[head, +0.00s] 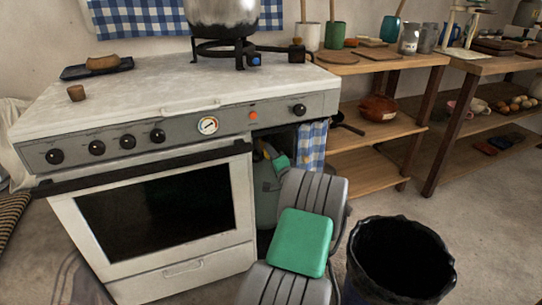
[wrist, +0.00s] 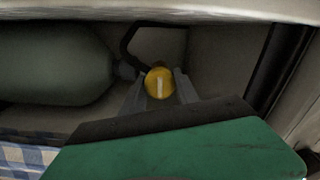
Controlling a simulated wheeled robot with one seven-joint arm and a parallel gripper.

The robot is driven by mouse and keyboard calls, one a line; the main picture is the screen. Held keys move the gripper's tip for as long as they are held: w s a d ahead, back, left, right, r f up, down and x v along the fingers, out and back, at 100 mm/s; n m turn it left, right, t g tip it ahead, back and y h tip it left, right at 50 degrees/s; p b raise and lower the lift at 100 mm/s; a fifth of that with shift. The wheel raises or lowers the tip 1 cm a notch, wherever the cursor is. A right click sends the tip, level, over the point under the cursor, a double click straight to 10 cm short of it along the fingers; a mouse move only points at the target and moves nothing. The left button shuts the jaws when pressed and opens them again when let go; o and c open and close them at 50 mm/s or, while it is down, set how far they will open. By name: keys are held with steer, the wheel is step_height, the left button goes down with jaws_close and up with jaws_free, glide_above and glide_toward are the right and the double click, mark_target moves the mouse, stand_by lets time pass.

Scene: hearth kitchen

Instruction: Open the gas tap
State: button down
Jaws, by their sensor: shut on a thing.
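The gas tap is a round yellow knob (wrist: 154,78) with a pale line running roughly up and down in the wrist view. It sits at the neck of a grey-green gas bottle (wrist: 55,65), which appears lying sideways in that view. My gripper (wrist: 159,88) has one finger on each side of the knob and is shut on it. In the head view the gas bottle (head: 266,195) stands in the recess to the right of the oven, partly hidden by my arm. I cannot make out the knob or fingertips clearly there.
A dark hose (wrist: 127,42) curves close to the tap. The stove (head: 150,150) borders the recess on the left, and a blue checked curtain (head: 312,147) hangs at its right. A black bin (head: 400,285) stands on the floor right of my arm. Wooden shelves (head: 375,130) stand behind.

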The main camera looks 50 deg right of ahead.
steer(key=c, duration=0.9)
jaws_free()
steer(key=p+v, duration=0.2)
steer(key=v, duration=0.6)
